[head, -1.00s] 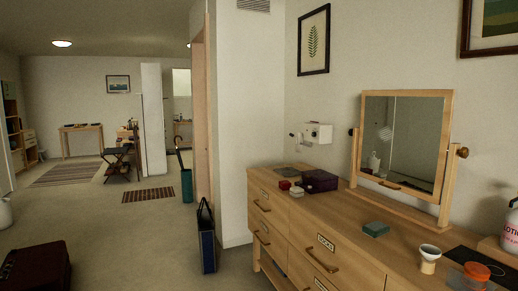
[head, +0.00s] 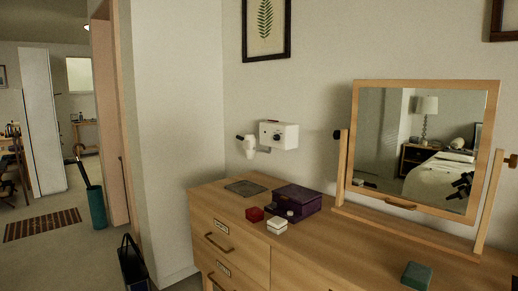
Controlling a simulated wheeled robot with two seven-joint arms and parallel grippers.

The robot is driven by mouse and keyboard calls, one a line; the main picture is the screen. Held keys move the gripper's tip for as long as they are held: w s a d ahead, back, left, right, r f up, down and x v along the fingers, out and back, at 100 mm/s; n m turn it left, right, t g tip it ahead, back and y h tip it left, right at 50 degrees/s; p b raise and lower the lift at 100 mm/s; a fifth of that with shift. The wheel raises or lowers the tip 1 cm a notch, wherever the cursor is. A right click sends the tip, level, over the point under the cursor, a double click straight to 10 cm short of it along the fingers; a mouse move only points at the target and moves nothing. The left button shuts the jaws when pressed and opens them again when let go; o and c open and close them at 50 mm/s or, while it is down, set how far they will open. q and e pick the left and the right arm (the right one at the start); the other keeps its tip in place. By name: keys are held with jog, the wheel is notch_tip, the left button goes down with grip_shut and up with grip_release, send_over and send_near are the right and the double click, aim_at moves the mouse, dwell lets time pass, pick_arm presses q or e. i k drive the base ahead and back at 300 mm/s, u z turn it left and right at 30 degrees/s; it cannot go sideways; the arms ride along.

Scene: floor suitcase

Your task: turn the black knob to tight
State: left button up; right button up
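A wooden-framed tilting mirror (head: 427,87) stands on the dresser at the right. A small black knob (head: 338,135) sits at the top of its left post. Another knob (head: 512,161) sits at the right post, close to the picture's edge; it looks brown. The white wall box (head: 290,136) left of the mirror also has a small dark dial. No tight or loose marking can be read on any of them. Neither of my grippers is in view.
The wooden dresser (head: 320,246) holds a dark purple box (head: 298,197), a red box (head: 254,214), a white box (head: 277,226), a grey mat (head: 245,188) and a green box (head: 416,276). A dark bag (head: 133,266) stands on the floor at its left.

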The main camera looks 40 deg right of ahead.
aim_at(337, 134)
jog(key=i, duration=3.1)
jog(key=z, duration=0.6)
jog(key=k, duration=1.55)
jog(key=z, duration=1.9)
jog(key=i, duration=0.45)
